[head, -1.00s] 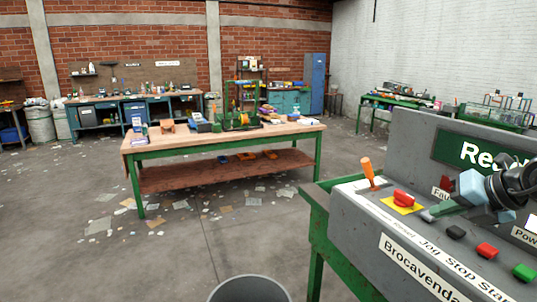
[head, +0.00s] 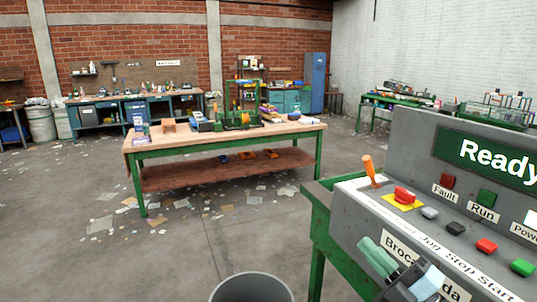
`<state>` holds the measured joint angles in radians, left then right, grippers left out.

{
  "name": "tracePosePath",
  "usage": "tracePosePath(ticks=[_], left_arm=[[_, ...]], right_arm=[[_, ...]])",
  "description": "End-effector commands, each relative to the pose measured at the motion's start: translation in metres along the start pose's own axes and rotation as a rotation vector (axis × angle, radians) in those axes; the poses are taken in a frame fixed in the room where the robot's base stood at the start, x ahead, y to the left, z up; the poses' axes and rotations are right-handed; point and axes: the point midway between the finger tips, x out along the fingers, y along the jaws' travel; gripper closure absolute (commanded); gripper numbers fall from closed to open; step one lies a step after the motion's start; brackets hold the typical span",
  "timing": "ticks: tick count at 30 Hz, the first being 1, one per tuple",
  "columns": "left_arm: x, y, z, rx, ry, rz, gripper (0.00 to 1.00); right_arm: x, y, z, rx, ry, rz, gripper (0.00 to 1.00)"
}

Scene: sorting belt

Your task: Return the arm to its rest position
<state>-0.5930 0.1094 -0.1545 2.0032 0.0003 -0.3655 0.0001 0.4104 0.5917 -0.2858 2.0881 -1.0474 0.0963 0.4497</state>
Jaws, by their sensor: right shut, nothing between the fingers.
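My right gripper (head: 379,259) is in front of the grey control console (head: 362,222), low at the right of the head view. Its green fingers are shut with nothing between them, and it covers part of the console's front name label. The console carries a screen (head: 490,160) that reads "Ready", an orange-handled lever (head: 369,170), a red knob on a yellow plate (head: 404,196), and several buttons, among them a grey one (head: 430,213). The gripper is apart from the buttons and the lever. My left gripper is not in view.
The console stands on a green-framed stand (head: 318,235). A grey bin (head: 251,289) is at the bottom, left of the stand. A wooden workbench (head: 175,143) with tools stands beyond. The floor between is open, with scattered papers.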

Motion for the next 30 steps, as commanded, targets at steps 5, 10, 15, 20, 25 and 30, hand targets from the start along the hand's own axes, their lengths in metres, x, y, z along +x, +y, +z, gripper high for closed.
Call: tracePosePath(ticks=[5,10,15,20,25,30], left_arm=[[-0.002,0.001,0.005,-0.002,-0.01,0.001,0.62],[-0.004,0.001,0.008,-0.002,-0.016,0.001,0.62],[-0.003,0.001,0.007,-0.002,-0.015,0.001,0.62],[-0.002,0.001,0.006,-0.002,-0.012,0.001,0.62],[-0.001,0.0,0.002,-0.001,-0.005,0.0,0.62],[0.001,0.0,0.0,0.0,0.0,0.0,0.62]], right_arm=[[-0.053,-0.033,0.032,0.276,-0.369,0.083,1.0],[-0.128,-0.087,0.054,0.507,-0.766,0.05,1.0],[-0.219,-0.15,0.044,0.708,-1.151,-0.086,1.0],[-0.3,-0.197,0.004,0.865,-1.458,-0.277,1.0],[-0.357,-0.222,-0.043,0.976,-1.662,-0.464,1.0],[-0.393,-0.232,-0.081,1.05,-1.784,-0.608,1.0]])
